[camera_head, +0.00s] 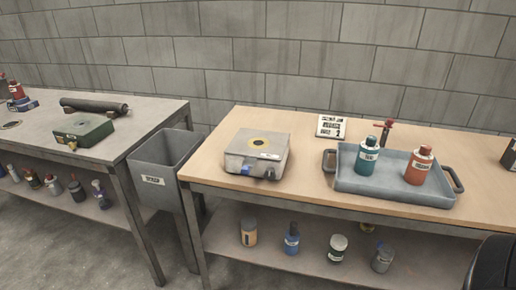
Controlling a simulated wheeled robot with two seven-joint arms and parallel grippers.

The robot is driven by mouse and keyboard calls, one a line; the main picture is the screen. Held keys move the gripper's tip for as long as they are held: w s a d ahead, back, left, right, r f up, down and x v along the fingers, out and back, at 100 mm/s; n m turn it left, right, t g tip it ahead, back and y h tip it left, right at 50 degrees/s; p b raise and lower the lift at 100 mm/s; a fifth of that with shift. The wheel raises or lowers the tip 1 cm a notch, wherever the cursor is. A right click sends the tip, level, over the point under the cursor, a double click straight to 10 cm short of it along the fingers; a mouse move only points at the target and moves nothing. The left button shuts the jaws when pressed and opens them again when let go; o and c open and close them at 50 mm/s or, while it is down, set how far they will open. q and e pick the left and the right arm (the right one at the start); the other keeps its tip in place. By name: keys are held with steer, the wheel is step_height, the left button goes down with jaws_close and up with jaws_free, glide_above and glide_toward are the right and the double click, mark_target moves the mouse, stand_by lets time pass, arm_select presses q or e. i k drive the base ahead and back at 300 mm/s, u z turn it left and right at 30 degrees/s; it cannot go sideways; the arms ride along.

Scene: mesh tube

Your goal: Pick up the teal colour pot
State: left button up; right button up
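The teal pot (367,155) stands upright in a blue-grey tray (394,190) on the wooden table (305,190), toward the right. It has a white label and a teal top. An orange-red pot (419,165) stands upright to its right in the same tray, apart from it. Neither gripper can be made out. A dark rounded shape at the bottom right corner may be part of me, but I cannot tell.
A grey box device (257,153) sits left of the tray. A red-handled tool (386,132) and a small sign (330,126) stand behind it. A grey bin (166,165) fills the gap to the left table (75,130). Several bottles stand on the lower shelves.

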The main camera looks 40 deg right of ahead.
mark_target(366, 163)
steer(key=z, duration=1.5)
